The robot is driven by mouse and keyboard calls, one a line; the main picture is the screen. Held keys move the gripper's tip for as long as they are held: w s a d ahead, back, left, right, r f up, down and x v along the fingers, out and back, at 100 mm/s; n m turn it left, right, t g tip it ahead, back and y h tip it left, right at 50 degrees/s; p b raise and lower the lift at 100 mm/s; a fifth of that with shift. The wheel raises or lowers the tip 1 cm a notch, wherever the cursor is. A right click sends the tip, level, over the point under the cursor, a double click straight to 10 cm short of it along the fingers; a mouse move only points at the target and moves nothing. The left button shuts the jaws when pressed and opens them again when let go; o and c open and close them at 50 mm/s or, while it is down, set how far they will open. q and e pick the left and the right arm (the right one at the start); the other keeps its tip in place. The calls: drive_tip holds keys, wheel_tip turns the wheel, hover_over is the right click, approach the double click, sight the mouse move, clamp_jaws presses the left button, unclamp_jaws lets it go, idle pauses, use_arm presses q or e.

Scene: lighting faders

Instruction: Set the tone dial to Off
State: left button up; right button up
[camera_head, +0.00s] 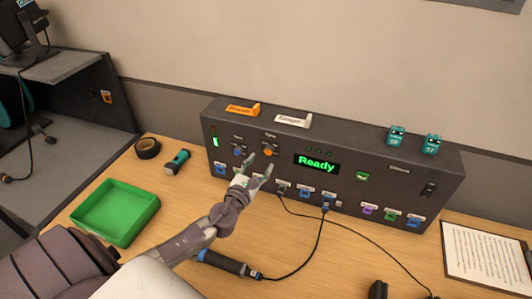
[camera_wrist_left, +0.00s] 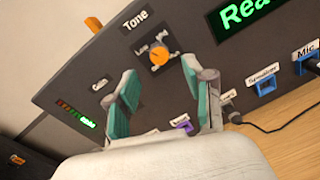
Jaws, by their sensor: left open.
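The tone dial is an orange knob (camera_head: 269,150) on the upper left of the black console front. In the left wrist view the same orange knob (camera_wrist_left: 159,57) sits below the "Tone" label, with small position labels around it, one reading "Low". Which position its pointer marks is too small to tell. My left gripper (camera_head: 260,167) is open and empty in front of the console, just below the dial. In the left wrist view its two teal-padded fingers (camera_wrist_left: 160,83) stand apart, with the knob beyond and between them. My right gripper is not in view.
The black console (camera_head: 440,185) also bears a blue dial (camera_head: 238,152), a green "Ready" display (camera_head: 317,163), and several sockets with cables. Teal blocks (camera_head: 396,136) stand on top. A green tray (camera_head: 115,212), a tape roll (camera_head: 147,148) and a paper sheet (camera_head: 487,255) lie on the table.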

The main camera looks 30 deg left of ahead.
sight(267, 153)
use_arm(q)
drive_tip(key=w, duration=0.4)
drive_tip(key=shift+a+r, duration=0.1)
drive_tip(key=shift+a, duration=0.2)
drive_tip(key=shift+w, duration=0.2)
drive_tip(key=shift+w+a, duration=0.1)
drive_tip(key=shift+w, duration=0.1)
drive_tip(key=c, duration=0.5)
clamp_jaws()
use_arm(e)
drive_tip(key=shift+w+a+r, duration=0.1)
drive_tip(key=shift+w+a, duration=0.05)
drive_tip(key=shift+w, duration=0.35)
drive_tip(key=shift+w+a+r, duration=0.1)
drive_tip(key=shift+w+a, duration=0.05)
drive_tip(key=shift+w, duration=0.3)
